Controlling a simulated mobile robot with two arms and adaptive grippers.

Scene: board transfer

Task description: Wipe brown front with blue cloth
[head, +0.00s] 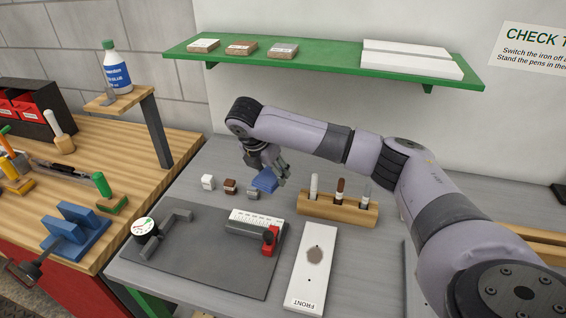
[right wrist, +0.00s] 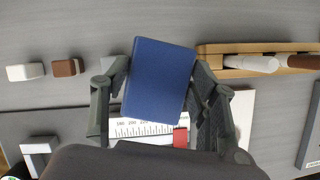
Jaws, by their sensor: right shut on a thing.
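The blue cloth (head: 265,180), a folded block-like pad, is in my right gripper (head: 268,172). The cloth (right wrist: 160,80) fills the space between both fingers of that gripper (right wrist: 158,95) in the right wrist view. The gripper is shut on it, above the grey table, behind the ruler and left of the pen rack. A white board (head: 305,285) lies flat nearer the front, marked FRONT at its near end. A brown round patch (head: 315,256) is on its upper face. My left gripper is in neither view.
A wooden rack (head: 338,208) holds white, brown and grey pens. White (head: 208,182), brown (head: 230,186) and grey (head: 253,193) small blocks stand left of the cloth.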

